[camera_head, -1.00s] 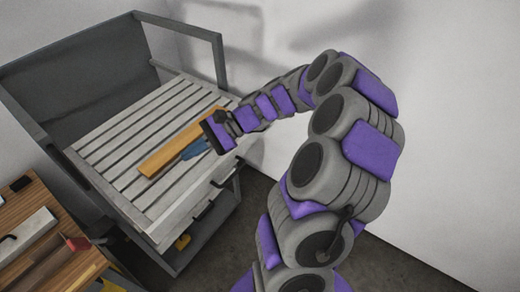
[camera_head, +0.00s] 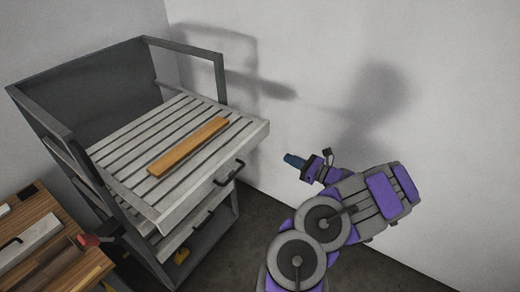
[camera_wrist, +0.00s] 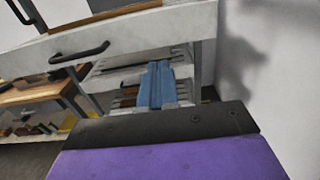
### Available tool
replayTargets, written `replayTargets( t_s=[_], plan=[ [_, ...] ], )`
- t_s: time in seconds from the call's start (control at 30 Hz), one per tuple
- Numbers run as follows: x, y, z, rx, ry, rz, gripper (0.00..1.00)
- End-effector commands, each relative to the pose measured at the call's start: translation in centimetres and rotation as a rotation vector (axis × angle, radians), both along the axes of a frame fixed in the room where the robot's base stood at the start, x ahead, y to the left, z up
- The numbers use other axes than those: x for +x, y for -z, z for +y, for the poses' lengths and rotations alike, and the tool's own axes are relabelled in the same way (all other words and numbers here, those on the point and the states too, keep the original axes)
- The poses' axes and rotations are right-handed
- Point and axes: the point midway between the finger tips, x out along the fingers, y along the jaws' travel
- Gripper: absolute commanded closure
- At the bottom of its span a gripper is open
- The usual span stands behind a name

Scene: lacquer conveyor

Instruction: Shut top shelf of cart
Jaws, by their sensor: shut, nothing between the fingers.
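The grey cart (camera_head: 85,95) stands at the left in the head view. Its slatted top shelf (camera_head: 175,207) is pulled out toward the front right. An orange-brown plank (camera_head: 188,146) lies on the slats. The shelf's front with its dark handle (camera_head: 229,173) shows in the head view, and a shelf front also crosses the top of the wrist view (camera_wrist: 150,32). My gripper (camera_head: 292,160) is shut and empty, with blue fingers, to the right of the shelf and apart from it. The blue fingers show in the wrist view (camera_wrist: 157,85).
A lower shelf (camera_head: 195,225) with a handle also sticks out below the top one. A wooden workbench (camera_head: 62,262) with a red-ended tool (camera_head: 88,240) stands at the left. A white wall (camera_head: 440,110) is close on the right. Dark floor shows between cart and wall.

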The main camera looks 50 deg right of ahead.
Motion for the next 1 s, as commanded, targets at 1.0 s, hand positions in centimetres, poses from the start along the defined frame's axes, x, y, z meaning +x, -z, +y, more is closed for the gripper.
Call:
replayTargets(
  t_s=[1.0],
  plan=[
    [13.1,-0.1,1.2,-0.003,-0.004,0.0,1.0]
  ],
)
